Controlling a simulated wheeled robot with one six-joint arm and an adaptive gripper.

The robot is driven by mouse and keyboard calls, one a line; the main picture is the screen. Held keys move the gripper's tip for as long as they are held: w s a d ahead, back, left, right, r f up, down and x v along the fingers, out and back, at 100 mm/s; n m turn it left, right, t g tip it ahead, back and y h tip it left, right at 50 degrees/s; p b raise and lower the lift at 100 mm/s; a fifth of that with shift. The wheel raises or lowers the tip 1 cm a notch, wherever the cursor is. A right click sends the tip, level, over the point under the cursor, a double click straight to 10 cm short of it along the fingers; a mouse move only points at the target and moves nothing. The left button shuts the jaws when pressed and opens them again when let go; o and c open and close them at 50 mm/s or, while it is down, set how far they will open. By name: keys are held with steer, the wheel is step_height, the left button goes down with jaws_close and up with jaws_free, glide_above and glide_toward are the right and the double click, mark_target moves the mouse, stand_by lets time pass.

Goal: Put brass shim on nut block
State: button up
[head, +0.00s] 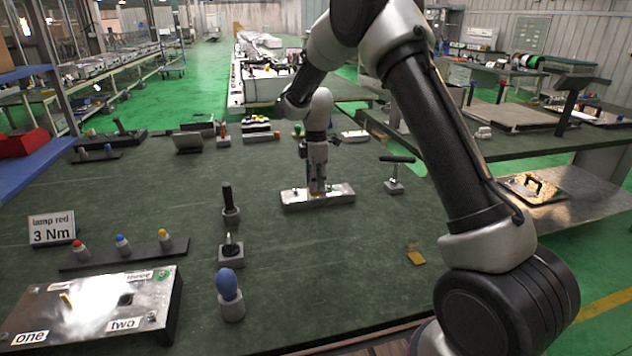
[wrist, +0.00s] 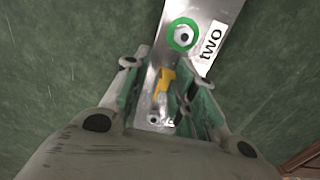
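My gripper (head: 317,190) points down over a silver metal bar (head: 338,193) in the middle of the bench. In the wrist view its two fingers stand apart, on either side of the bar (wrist: 212,14). A small yellow piece (wrist: 163,82) shows between the fingers, with gaps beside it; whether it rests on the bar is unclear. The bar has a "two" label and a green ring around a stud. A flat brass-coloured piece (head: 415,255), which looks like the brass shim, lies on the bench to the right. I cannot tell for sure which piece is the nut block.
A metal panel (head: 150,318) labelled "one" and "two" is at the front left. A blue-topped post (head: 230,294) and two dark upright tools stand near it. A T-handled tool (head: 395,173) stands right of the bar. The bench between bar and brass piece is clear.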

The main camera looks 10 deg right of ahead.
steer(key=shift+r, duration=0.1)
step_height(320, 180, up, 12)
steer(key=s+d+r+m+t, duration=0.1)
steer(key=s+d+r+m, duration=0.35)
steer(key=s+r, duration=0.35)
steer(key=s+d+r+m+t, duration=0.1)
steer(key=s+d+r+m, duration=0.25)
steer(key=s, duration=0.65)
steer(key=s+d+r+m+t, duration=0.15)
steer(key=s+d+m, duration=0.25)
steer(key=s, duration=0.5)
steer(key=s+d+f+m, duration=0.1)
steer(key=s+m, duration=0.2)
steer(key=s, duration=0.3)
steer(key=s+d+f+m, duration=0.2)
steer(key=s+m, duration=0.1)
steer(key=s, duration=0.4)
steer(key=shift+f+t, duration=0.15)
steer(key=shift+t, duration=0.3)
